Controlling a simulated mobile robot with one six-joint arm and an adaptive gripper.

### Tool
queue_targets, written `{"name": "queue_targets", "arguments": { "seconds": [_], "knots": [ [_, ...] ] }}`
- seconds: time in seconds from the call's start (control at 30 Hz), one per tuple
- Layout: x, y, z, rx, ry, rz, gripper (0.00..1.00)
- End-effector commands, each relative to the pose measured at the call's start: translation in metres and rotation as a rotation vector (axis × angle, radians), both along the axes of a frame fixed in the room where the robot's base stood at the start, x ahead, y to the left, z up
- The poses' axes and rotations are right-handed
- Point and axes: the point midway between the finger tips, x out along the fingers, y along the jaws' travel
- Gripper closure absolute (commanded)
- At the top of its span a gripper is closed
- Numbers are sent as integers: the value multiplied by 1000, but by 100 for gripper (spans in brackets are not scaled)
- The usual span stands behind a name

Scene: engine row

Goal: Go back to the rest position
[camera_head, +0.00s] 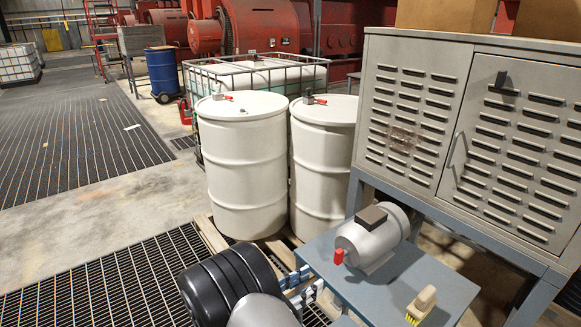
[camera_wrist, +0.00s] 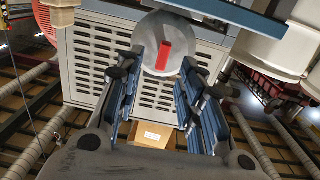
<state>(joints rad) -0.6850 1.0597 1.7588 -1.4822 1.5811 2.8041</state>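My gripper (camera_head: 303,284) is at the lower middle of the head view, in front of the near left edge of the blue table (camera_head: 400,272). In the wrist view my gripper (camera_wrist: 163,72) has its two blue-padded fingers wide apart, with nothing held between them. A grey motor-like cylinder (camera_head: 381,237) with a dark box on top and a red end piece (camera_head: 338,257) lies on the table. In the wrist view the red piece (camera_wrist: 168,55) shows against the round grey end, beyond the fingertips. No contact with the fingers is visible.
Two white drums (camera_head: 243,165) stand on a pallet beside the table. A grey louvered cabinet (camera_head: 452,130) rises behind the table to the right. A brush (camera_head: 421,304) lies at the table's front. Open floor (camera_head: 95,200) with gratings extends left.

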Motion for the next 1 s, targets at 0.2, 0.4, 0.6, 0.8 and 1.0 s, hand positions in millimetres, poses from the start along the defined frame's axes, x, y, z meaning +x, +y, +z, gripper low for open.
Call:
{"name": "queue_targets", "arguments": {
  "seconds": [0.2, 0.4, 0.6, 0.8, 1.0],
  "knots": [
    [-29, -62, 60, 54, 283, -209, 65],
    [-91, -117, 107, 221, 663, -312, 65],
    [-160, -142, 135, 447, 969, -212, 65],
    [-222, -140, 152, 636, 1143, 67, 65],
    [-265, -120, 166, 700, 1159, 445, 65]
  ]
}}
